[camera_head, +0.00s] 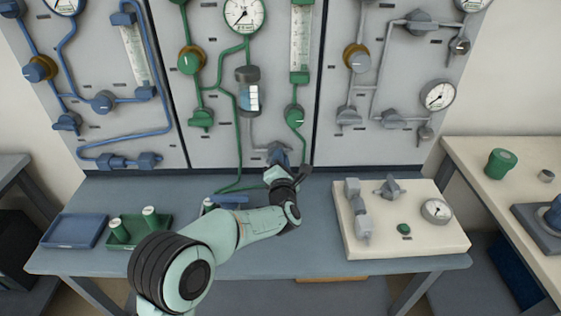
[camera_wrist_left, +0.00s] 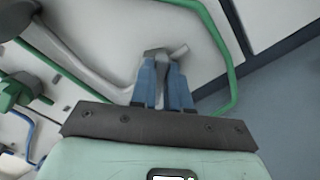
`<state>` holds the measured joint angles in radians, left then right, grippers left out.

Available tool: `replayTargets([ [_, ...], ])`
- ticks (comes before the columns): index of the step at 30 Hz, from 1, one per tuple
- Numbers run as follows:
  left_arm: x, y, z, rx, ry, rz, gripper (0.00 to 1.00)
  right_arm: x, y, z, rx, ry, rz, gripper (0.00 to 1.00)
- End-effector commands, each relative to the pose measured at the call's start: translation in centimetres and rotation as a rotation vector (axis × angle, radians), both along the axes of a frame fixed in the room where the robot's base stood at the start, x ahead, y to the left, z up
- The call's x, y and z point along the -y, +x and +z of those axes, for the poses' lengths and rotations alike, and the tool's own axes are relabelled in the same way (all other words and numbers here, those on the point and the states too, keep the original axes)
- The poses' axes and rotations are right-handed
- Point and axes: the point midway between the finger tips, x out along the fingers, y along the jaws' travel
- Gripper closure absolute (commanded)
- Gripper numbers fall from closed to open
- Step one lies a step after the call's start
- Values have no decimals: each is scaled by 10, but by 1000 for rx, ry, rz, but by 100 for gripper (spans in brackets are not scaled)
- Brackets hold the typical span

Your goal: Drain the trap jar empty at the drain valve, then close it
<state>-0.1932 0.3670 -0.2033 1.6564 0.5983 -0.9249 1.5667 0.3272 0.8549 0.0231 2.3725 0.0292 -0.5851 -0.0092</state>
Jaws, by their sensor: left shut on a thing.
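The trap jar (camera_head: 249,98) hangs on the green middle panel, with dark grey ends and a clear window. Pale and blue areas show in the window, but I cannot read a liquid level. A grey pipe runs from the jar down to the drain valve (camera_wrist_left: 165,53), low on the panel. My left gripper (camera_head: 279,156) is at this valve. In the left wrist view its two blue fingers (camera_wrist_left: 164,78) are shut on the grey valve handle, whose tip shows beyond them. The fingers hide much of the valve. My right gripper is in neither view.
A blue tray (camera_head: 75,231) and a green tray (camera_head: 164,238) with green-capped pieces stand at the left of the bench. A cream board (camera_head: 405,249) with fittings and a gauge lies at the right. Green tubing runs close to my left gripper.

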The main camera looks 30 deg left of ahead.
Motion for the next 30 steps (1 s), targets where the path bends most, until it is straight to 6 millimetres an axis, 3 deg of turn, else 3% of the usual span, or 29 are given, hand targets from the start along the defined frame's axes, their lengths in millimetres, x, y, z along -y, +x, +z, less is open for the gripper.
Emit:
replayTargets([
  [15, 3, 2, -8, -244, 395, 1, 100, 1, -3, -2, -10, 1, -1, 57],
  [30, 3, 2, -12, -362, 585, 0, 100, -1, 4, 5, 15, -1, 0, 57],
])
